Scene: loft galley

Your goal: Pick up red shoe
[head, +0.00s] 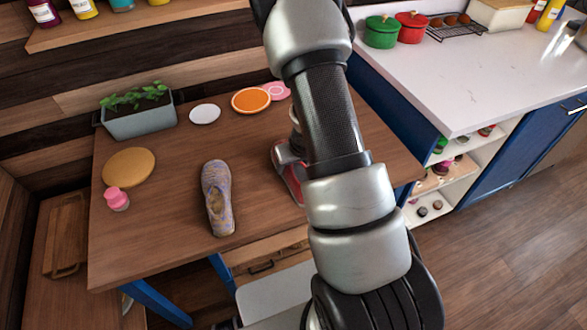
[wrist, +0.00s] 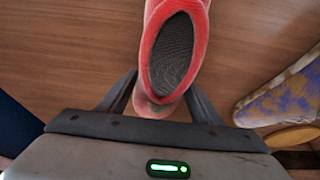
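The red shoe (wrist: 152,42) lies on the wooden table, sole down, with its dark opening facing up in the wrist view. In the head view only a strip of the red shoe (head: 291,185) shows, because my arm hides the rest. My gripper (wrist: 162,88) is over the heel end, with one finger on each side of it. The fingers are spread apart and look open. Whether either fingertip touches the shoe is hard to tell.
A blue-and-tan patterned shoe (head: 217,198) lies to the left on the table (head: 165,235).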

